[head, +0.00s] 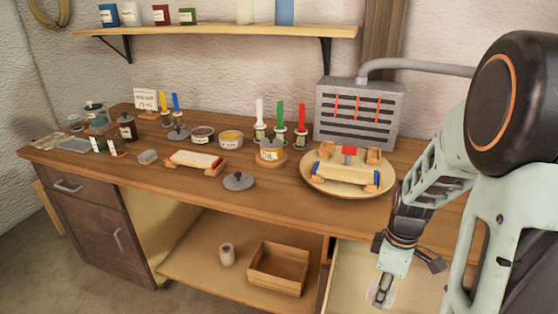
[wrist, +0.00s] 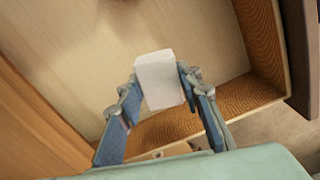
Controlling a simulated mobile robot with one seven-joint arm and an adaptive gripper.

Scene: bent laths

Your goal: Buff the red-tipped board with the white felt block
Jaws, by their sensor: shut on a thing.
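My gripper (head: 382,292) hangs low at the front right of the bench, over an open drawer. In the wrist view its two blue fingers are shut on the white felt block (wrist: 159,82), above the pale drawer floor. A long pale board with red at its edge and end (head: 196,161) lies on a wooden cradle on the middle of the bench, far to the left of my gripper. A second cream board with blue tips (head: 345,174) lies on a round plate at the right, with a red piece (head: 349,150) behind it.
The open drawer (wrist: 265,40) has wooden walls around my gripper. A grey lid (head: 238,181), an oil pot (head: 271,150), tins and coloured candles stand on the bench. A grey slotted heater (head: 358,112) stands behind the round plate (head: 312,184). A wooden box (head: 278,270) sits on the lower shelf.

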